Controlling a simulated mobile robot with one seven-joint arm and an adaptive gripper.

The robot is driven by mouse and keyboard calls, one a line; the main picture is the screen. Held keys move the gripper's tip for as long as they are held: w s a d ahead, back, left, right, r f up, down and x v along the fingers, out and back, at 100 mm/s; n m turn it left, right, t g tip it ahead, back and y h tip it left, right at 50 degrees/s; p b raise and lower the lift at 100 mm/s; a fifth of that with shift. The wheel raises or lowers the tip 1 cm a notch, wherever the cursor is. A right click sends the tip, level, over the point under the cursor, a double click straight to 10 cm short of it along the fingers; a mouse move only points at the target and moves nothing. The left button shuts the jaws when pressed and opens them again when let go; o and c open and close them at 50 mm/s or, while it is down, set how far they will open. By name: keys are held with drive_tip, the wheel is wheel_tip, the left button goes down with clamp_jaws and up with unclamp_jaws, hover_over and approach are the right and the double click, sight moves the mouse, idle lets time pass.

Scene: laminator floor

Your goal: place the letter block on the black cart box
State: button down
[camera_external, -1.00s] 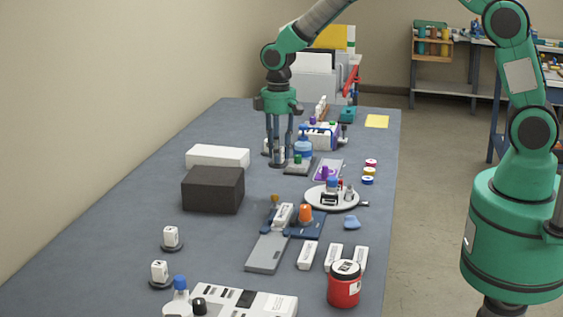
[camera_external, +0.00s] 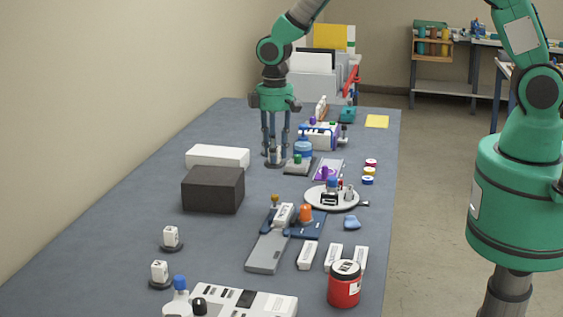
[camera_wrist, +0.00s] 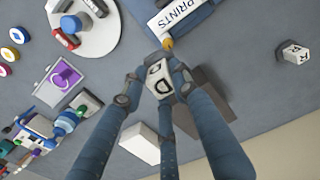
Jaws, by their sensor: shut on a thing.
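My gripper (camera_external: 274,158) is over the table beyond the black cart box, with its fingers pointing down. Its fingers are closed around a small white letter block; in the wrist view the gripper (camera_wrist: 155,88) holds this letter block (camera_wrist: 158,76) at the fingertips, a dark letter on its face. In the external view the fingers mostly hide the held block. The black cart box (camera_external: 212,190) is a dark box at the left of the table, nearer the camera than my gripper. In the wrist view the black cart box (camera_wrist: 214,98) is partly hidden behind a finger.
A white box (camera_external: 217,156) lies just behind the dark box. Two other lettered blocks (camera_external: 171,237) (camera_external: 159,270) stand on round dark bases nearer the camera. A round white tray (camera_external: 318,204) and a grey-blue stand (camera_external: 267,253) lie right of the dark box.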

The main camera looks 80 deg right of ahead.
drive_tip(key=shift+w, duration=0.1)
idle(0.3)
drive_tip(key=p, duration=0.1)
hover_over(223, 175)
drive_tip(key=shift+a+f, duration=0.1)
drive_tip(key=shift+f, duration=0.6)
idle(0.4)
drive_tip(key=shift+f+p, duration=0.35)
drive_tip(key=shift+f, duration=1.4)
drive_tip(key=shift+f, duration=0.15)
drive_tip(key=c, duration=1.4)
unclamp_jaws()
